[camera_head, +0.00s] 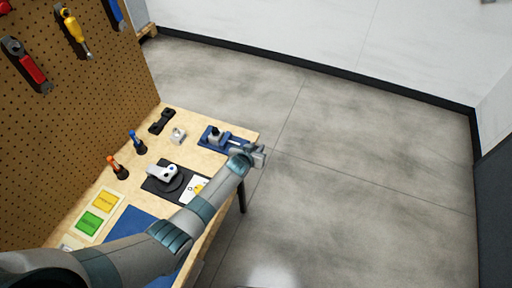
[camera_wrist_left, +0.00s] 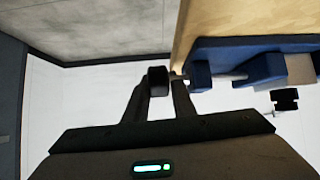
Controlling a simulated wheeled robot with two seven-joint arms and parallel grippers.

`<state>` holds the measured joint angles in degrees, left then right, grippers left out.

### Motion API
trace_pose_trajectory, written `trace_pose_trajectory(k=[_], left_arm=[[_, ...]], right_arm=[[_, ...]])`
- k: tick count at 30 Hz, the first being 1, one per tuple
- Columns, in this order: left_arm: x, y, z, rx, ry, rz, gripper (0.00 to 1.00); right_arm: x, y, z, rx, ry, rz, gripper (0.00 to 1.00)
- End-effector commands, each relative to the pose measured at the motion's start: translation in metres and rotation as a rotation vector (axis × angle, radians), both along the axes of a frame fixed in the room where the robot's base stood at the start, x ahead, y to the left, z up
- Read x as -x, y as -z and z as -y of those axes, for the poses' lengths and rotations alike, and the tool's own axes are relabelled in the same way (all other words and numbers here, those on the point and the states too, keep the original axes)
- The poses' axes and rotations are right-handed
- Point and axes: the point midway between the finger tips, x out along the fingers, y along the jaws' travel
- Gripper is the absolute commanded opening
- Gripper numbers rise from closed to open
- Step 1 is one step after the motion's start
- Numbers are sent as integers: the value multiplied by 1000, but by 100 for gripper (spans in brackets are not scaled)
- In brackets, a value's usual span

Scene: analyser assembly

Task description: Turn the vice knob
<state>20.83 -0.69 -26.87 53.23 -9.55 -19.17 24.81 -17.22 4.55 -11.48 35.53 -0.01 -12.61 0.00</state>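The vice (camera_head: 212,136) is blue with a grey metal jaw and screw. It sits on the far right corner of the wooden table. My left gripper (camera_head: 260,153) is at the vice's right end, at the table edge. In the left wrist view the blue vice (camera_wrist_left: 262,68) shows at upper right, and its screw points left to a dark vice knob (camera_wrist_left: 158,80). The fingertips of my left gripper (camera_wrist_left: 162,88) are apart, with the knob at them. I cannot tell whether both fingers press on it. My right gripper is not in view.
A black base with a white part (camera_head: 162,172) lies left of my arm. A small grey block (camera_head: 177,135), a black bracket (camera_head: 161,121) and two screwdrivers (camera_head: 137,142) stand farther back. A pegboard (camera_head: 75,100) with tools rises at left. The floor right of the table is clear.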

Motion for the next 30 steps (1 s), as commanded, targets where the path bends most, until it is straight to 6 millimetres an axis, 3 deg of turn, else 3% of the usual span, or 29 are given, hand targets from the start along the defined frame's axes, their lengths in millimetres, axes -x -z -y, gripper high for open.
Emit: trace_pose_trajectory(k=[17, 30], left_arm=[[4, -3, -2, 0, -1, 1, 29], [34, -24, -9, 0, 0, 2, 29]], right_arm=[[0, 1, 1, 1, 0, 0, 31], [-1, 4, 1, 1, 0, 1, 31]])
